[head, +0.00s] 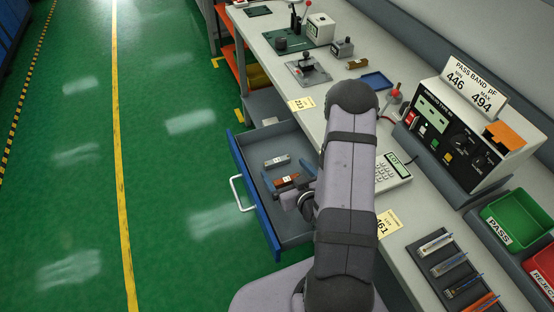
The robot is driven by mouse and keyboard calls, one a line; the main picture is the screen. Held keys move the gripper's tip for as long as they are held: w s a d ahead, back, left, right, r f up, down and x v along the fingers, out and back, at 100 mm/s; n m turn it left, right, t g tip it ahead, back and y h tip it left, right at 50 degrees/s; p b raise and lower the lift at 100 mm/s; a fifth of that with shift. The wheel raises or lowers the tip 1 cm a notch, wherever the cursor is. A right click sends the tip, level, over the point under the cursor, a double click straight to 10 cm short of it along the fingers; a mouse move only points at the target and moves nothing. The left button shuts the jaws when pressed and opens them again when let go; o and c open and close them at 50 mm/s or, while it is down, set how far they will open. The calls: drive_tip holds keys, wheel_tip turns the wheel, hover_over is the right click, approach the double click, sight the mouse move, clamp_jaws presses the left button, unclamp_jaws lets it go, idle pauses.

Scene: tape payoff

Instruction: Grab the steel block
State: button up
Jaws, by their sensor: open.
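The steel block (277,160), a small silver-grey bar, lies in the open blue-fronted drawer (244,176), toward its far end. An orange-brown block (287,180) lies nearer, partly hidden by my gripper. My gripper (292,184) is open and sits over the drawer, around or just above the orange-brown block. The steel block is apart from it, a little farther up the picture. I cannot tell how high the fingers are above the drawer floor.
The bench (322,128) runs along the drawer's right side, with a calculator-like device (392,170) near my arm. A test instrument (455,135), a green PASS bin (515,218) and a dark tray (455,268) of parts stand at right. Open green floor (180,190) lies left.

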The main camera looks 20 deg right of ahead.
sight(278, 162)
drive_tip(key=shift+p+x, duration=0.55)
drive_tip(key=shift+x, duration=1.95)
drive_tip(key=shift+f, duration=0.1)
drive_tip(key=shift+c, duration=0.7)
drive_tip(key=c, duration=1.1)
